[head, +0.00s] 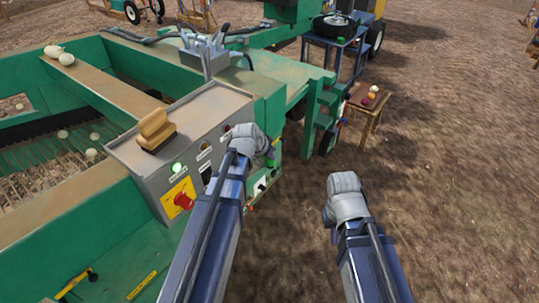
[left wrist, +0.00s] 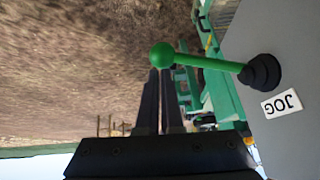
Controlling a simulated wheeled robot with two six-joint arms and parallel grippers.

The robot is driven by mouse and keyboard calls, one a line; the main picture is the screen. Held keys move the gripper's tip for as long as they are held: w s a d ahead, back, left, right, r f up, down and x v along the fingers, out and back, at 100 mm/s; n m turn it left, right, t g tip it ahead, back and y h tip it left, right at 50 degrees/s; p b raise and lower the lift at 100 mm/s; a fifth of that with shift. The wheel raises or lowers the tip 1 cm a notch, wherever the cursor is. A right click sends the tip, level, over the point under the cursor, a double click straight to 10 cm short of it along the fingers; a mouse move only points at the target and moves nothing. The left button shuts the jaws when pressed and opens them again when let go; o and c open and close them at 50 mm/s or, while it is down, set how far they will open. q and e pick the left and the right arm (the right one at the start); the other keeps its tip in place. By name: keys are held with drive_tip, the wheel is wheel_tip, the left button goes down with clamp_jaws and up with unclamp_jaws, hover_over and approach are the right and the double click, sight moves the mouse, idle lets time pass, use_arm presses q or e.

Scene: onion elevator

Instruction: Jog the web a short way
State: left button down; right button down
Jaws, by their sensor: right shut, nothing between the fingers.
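The jog lever, a green ball on a green stem, shows in the left wrist view (left wrist: 205,63). Its black boot sits on a grey panel beside a white JOG label (left wrist: 281,104). My left gripper (left wrist: 158,74) has its two dark fingers close together, apparently shut, with the tips at the lever's ball. I cannot tell whether they touch it. In the head view my left gripper (head: 268,158) is at the right end of the grey control box, its fingers mostly hidden by the wrist. My right gripper (head: 330,232) is shut and empty over bare ground, its fingers mostly hidden.
Green machine walls lie left. A small wooden table (head: 369,100) stands behind. Open ground lies right.

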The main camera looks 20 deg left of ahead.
use_arm(q)
drive_tip(key=shift+f+b, duration=0.55)
drive_tip(key=shift+f, duration=0.25)
drive_tip(key=shift+s, duration=0.1)
drive_tip(key=shift+s+f, duration=0.1)
drive_tip(key=shift+f, duration=0.05)
idle(1.6)
idle(0.5)
drive_tip(key=shift+w+d+r+p, duration=0.15)
drive_tip(key=shift+w+r+p, duration=0.05)
drive_tip(key=shift+r+p, duration=0.55)
drive_tip(key=s+d+r+p, duration=0.1)
drive_tip(key=s+r+p, duration=0.4)
drive_tip(key=r+p, duration=0.5)
drive_tip(key=shift+s+r, duration=0.3)
drive_tip(key=shift+s, duration=0.05)
